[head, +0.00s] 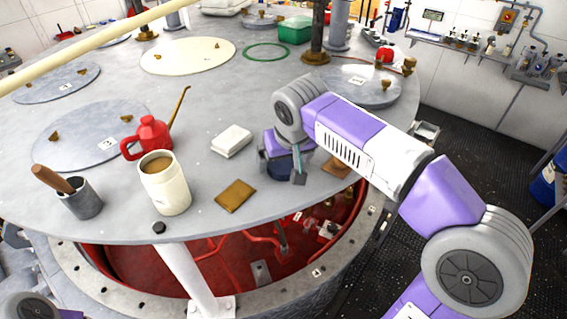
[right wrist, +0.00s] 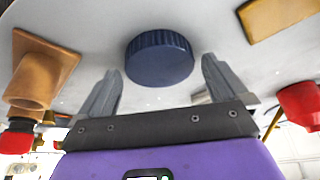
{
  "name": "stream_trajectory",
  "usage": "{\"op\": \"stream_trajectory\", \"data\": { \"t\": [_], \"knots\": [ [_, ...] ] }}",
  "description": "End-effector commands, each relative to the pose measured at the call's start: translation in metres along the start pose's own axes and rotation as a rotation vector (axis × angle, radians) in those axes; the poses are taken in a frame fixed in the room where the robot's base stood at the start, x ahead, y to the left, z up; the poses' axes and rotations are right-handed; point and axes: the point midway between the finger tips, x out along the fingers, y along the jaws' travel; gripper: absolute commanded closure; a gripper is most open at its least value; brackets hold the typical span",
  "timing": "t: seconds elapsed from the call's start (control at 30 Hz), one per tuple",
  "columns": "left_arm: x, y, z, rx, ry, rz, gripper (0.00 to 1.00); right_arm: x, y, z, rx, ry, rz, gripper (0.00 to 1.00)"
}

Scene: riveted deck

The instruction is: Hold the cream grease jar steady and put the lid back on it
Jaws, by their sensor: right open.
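The cream grease jar (head: 172,192) stands upright and open near the front edge of the round grey table in the head view, with tan grease (head: 157,164) at its mouth. My right gripper (head: 286,174) points down over the table, to the right of the jar and apart from it. The dark blue ribbed lid (right wrist: 158,60) lies on the table in the right wrist view, ahead of and between the open fingers, with gaps beside it. In the head view my gripper covers much of that spot. My left gripper is out of view.
A red oil can (head: 150,137) stands behind the jar. A grey cup (head: 82,200) with a wooden handle stands left. A small black piece (head: 158,228) lies at the table edge.

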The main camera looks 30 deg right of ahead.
Motion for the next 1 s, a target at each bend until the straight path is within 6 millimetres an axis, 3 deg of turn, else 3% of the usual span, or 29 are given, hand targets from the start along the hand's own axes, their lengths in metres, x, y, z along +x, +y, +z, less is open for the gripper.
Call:
{"op": "stream_trajectory", "data": {
  "t": [0.4, 0.77, 1.0],
  "knots": [
    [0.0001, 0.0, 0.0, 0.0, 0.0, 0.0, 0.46, 0.0055, -0.0001, 0.0, 0.0, 0.0, 0.0, 0.0],
    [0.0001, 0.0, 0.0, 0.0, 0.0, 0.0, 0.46, 0.0052, -0.0001, -0.0001, 0.0, 0.001, 0.0, 0.54],
    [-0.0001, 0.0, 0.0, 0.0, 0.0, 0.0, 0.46, 0.0037, -0.0002, -0.0008, 0.0, 0.001, 0.0, 0.55]
  ]
}}
